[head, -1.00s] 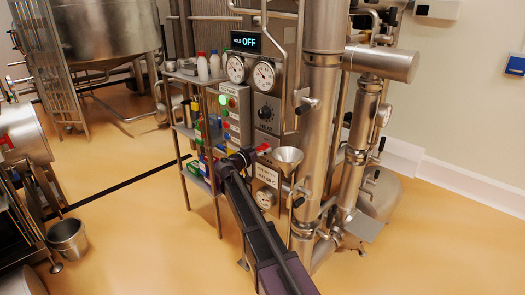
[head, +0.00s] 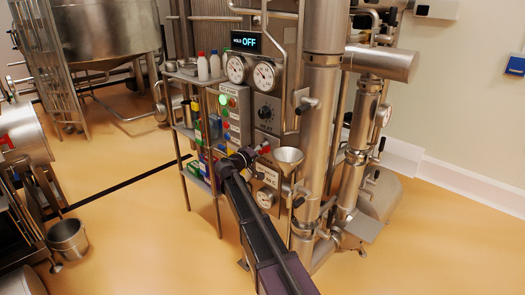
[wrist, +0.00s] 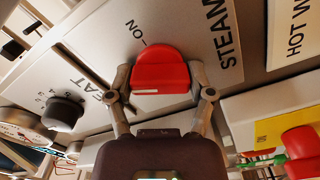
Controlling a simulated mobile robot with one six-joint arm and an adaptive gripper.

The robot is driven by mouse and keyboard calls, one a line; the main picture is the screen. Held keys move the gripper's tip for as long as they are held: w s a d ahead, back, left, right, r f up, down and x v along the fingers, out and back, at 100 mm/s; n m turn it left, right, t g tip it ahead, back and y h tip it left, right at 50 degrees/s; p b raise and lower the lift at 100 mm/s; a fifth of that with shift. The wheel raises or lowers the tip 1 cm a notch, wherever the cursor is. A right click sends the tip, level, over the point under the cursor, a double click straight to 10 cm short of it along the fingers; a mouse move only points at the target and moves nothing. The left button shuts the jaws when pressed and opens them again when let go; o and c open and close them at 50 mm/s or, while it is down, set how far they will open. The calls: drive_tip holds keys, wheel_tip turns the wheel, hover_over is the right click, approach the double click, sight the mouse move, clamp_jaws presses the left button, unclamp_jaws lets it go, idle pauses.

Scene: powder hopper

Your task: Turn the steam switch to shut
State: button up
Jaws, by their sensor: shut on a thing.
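The red steam switch (wrist: 160,62) fills the middle of the wrist view, on a pale plate marked STEAM, with ON printed above it. A short white mark shows on its near side. My gripper (wrist: 161,84) has one finger on each side of the switch and is shut on it. I cannot tell which setting the switch points to.
A black knob (wrist: 64,113) marked HEAT sits to the left in the wrist view. Another red knob (wrist: 302,142) is at the lower right.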

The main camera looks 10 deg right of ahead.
drive_tip(key=n, duration=0.6)
drive_tip(key=shift+w, duration=0.15)
drive_tip(key=shift+n, duration=0.3)
drive_tip(key=o, duration=1.1)
drive_tip(key=v, duration=1.2)
